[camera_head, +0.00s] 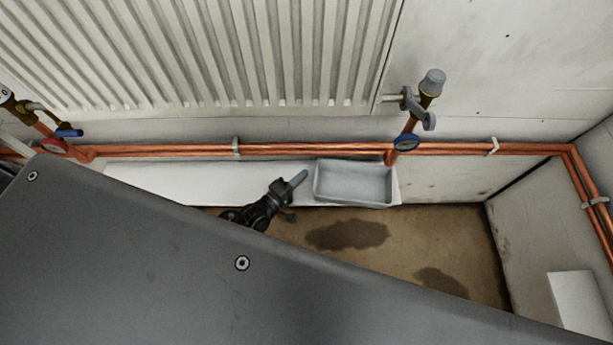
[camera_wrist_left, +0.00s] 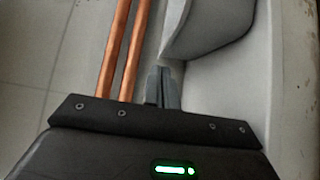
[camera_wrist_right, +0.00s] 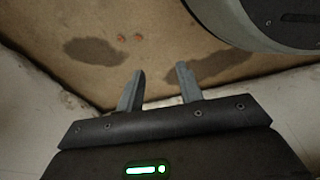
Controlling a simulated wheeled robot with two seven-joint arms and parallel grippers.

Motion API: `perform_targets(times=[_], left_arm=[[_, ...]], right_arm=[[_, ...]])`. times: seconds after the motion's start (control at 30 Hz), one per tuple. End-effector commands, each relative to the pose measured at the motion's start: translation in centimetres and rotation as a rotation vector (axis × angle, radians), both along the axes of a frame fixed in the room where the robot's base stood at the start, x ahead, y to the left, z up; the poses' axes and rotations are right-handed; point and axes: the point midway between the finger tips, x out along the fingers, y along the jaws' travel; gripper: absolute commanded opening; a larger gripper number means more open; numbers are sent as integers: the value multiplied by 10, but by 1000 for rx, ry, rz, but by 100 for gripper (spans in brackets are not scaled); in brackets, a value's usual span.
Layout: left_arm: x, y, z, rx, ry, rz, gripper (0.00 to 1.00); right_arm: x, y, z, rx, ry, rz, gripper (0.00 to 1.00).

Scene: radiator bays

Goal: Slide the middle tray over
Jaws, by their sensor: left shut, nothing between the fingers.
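A shallow grey tray (camera_head: 353,183) sits at the right end of a white ledge (camera_head: 200,182) under the radiator, below the right-hand valve. My left gripper (camera_head: 298,180) is shut and empty, with its fingertips close to the left side of the tray. In the left wrist view its fingers (camera_wrist_left: 163,88) are together beside the rounded grey tray (camera_wrist_left: 205,25); I cannot tell whether they touch it. My right gripper (camera_wrist_right: 158,88) shows only in the right wrist view, open and empty above a brown stained floor (camera_wrist_right: 150,30). Only one tray shows.
A white radiator (camera_head: 210,50) hangs above copper pipes (camera_head: 300,149) along the wall. A valve with a grey cap (camera_head: 431,85) rises at the right. A white block (camera_head: 580,305) stands at the lower right. The ledge left of the gripper is clear.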

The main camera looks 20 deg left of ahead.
Motion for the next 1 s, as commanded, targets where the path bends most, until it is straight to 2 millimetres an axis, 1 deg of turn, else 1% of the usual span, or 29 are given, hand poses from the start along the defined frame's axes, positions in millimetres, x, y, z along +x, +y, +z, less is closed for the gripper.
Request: perform_targets(times=[0.03,0.07,0.1,0.3,0.4,0.5,0.7,1.0], left_arm=[[-2,11,0,5,1,0,0],[-4,17,1,5,1,0,0],[-11,22,0,3,3,-1,0],[-53,39,0,1,3,-4,0],[-69,48,-1,2,2,-3,0],[-81,54,-1,2,1,-5,0],[-93,59,0,0,0,-3,0],[-94,60,0,0,0,-3,0]], right_arm=[[-6,-3,-5,-5,11,2,36],[-8,-4,-7,-6,13,3,36],[-9,-5,-9,-8,14,3,36],[-14,-7,-14,-10,16,4,36],[-15,-8,-16,-11,17,4,36],[-15,-8,-17,-10,16,4,36],[-15,-8,-17,-10,15,4,36],[-15,-8,-17,-10,16,4,36]])
